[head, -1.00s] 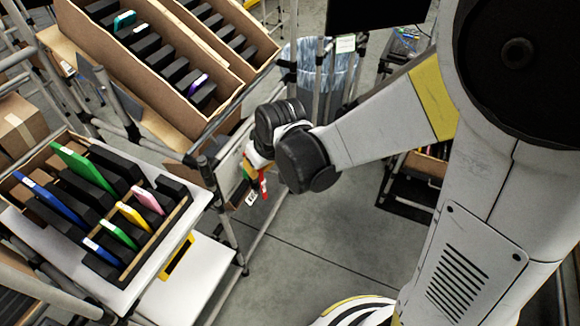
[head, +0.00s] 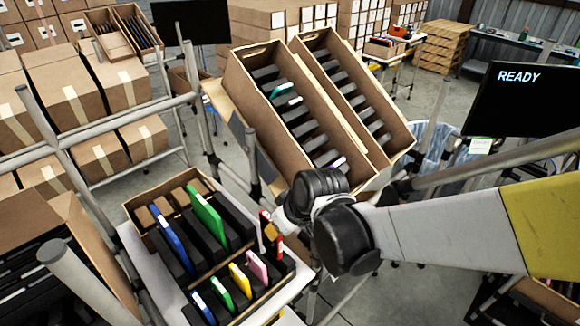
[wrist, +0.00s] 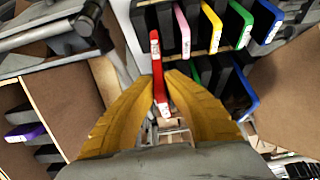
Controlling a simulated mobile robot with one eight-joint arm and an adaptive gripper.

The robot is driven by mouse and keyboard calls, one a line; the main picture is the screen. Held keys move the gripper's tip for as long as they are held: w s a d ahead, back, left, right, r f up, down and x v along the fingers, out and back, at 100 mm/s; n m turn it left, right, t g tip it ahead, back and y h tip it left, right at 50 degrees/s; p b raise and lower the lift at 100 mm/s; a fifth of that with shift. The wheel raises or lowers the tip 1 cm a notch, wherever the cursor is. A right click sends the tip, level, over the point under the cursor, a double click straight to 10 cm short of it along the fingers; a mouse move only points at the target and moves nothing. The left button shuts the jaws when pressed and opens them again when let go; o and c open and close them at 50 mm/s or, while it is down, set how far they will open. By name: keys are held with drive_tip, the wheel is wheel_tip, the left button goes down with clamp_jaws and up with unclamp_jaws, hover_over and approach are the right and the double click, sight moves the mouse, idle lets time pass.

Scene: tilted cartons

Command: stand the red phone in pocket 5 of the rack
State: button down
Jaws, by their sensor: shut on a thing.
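My gripper (head: 270,228) is shut on the red phone (wrist: 157,60). In the wrist view its two yellow fingers (wrist: 161,88) pinch the phone's lower part, and the rest sticks out past them. In the head view the red phone (head: 277,244) is small and partly hidden by my wrist. It appears above or beside the right side of a tray with black dividers (head: 217,268). Blue, green, yellow and pink phones stand in this tray. Two tilted cartons (head: 243,97) with black dividers stand behind. No pocket numbers are readable.
The near tilted carton holds a teal phone (head: 283,89) and a purple phone (wrist: 24,133). The carton's wall stands close behind my wrist. Metal rack posts (head: 196,90) rise around the tray. A pink phone (head: 257,266) stands near the held phone.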

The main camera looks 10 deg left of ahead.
sight(281, 255)
wheel_tip(281, 255, down, 4)
drive_tip(key=shift+a+r+b, duration=0.1)
drive_tip(key=shift+r+b, duration=0.1)
drive_tip(key=shift+b, duration=0.9)
wheel_tip(281, 255, down, 8)
drive_tip(key=b, duration=0.7)
drive_tip(key=shift+f+b, duration=0.3)
drive_tip(key=shift+b, duration=0.2)
idle(0.4)
drive_tip(key=c, duration=1.5)
unclamp_jaws()
drive_tip(key=shift+r, duration=0.1)
